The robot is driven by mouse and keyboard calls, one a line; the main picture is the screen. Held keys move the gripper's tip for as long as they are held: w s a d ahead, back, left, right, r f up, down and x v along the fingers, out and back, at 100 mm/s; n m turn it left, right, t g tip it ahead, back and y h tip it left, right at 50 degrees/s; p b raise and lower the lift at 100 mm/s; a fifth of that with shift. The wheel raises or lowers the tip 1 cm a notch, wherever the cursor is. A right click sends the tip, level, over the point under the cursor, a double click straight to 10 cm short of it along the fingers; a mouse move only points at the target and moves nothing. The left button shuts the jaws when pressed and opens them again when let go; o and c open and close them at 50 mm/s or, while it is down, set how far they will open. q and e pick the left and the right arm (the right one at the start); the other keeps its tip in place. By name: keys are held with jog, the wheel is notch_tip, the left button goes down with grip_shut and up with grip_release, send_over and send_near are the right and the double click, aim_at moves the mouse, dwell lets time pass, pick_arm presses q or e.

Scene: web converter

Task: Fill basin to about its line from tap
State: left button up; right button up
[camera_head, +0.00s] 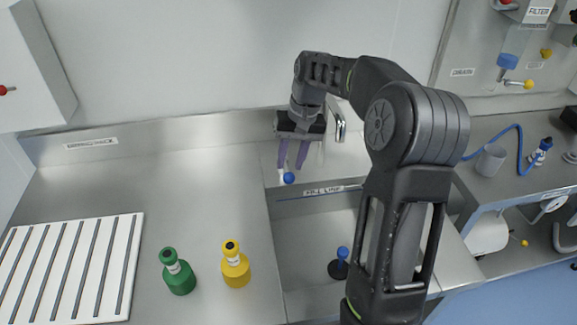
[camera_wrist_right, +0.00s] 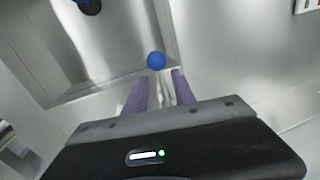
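The sunken metal basin (camera_head: 310,235) lies at the middle, with a blue FILL LINE strip (camera_head: 330,190) along its far wall. No water can be made out in it. A blue ball knob (camera_head: 289,178) on a pale stem, likely the tap's handle, is at the basin's far left corner. My right gripper (camera_head: 291,168) points down at the knob. In the wrist view, its purple fingers (camera_wrist_right: 158,88) stand apart on either side of the stem, with the knob (camera_wrist_right: 156,60) beyond the tips. The metal spout (camera_head: 340,127) is partly hidden by my right arm. My left gripper is out of view.
A black piece with a blue knob (camera_head: 339,265) sits on the basin floor. A green bottle (camera_head: 178,275) and a yellow bottle (camera_head: 235,268) stand left of the basin, beside a white slotted rack (camera_head: 75,268). A grey cup (camera_head: 490,160) and blue hose (camera_head: 520,140) are at right.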

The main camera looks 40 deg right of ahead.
aim_at(288, 171)
jog(key=shift+w+a+f, duration=0.1)
jog(key=shift+a+f, duration=0.05)
jog(key=shift+f, duration=0.6)
jog(key=shift+w+a+f, duration=0.1)
jog(key=shift+f, duration=0.6)
jog(key=shift+s, duration=0.1)
jog(key=shift+c, duration=0.4)
jog(key=c, duration=0.6)
grip_shut()
jog(key=shift+a+f, duration=0.1)
jog(key=shift+f, duration=0.1)
